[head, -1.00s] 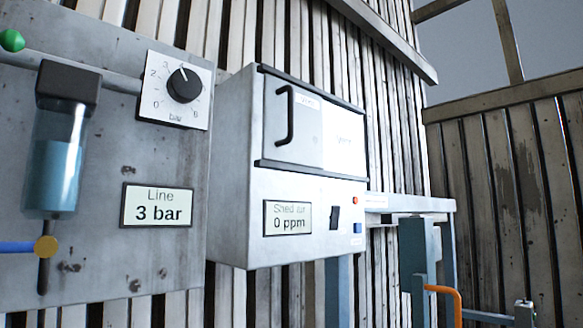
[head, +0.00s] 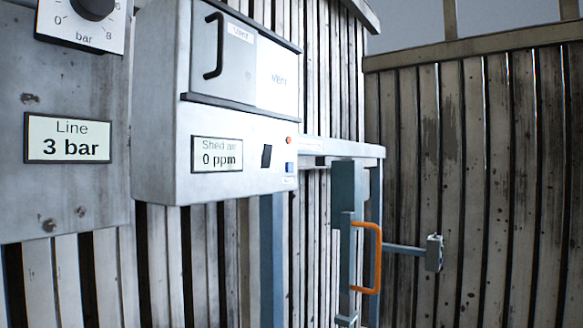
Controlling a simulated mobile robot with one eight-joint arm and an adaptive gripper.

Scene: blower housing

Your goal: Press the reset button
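A pale grey wall box (head: 158,110) hangs at the upper left. Low on its right front edge is a small blue square button (head: 289,167) with a small label under it, too small to read. I cannot tell whether this is the reset button. A small red-orange round piece (head: 289,140) is above it. A black switch (head: 266,156) is to its left, and a display reading "Shed air 0 ppm" (head: 217,154) is further left. My gripper is not in view.
A grey panel (head: 60,200) with a "Line 3 bar" display (head: 69,139) and a dial (head: 92,8) is at the left. A blue-grey post (head: 346,190) with an orange handle (head: 376,258) stands right of the box. A small grey box (head: 434,252) is on a bar beyond. Plank walls close the back.

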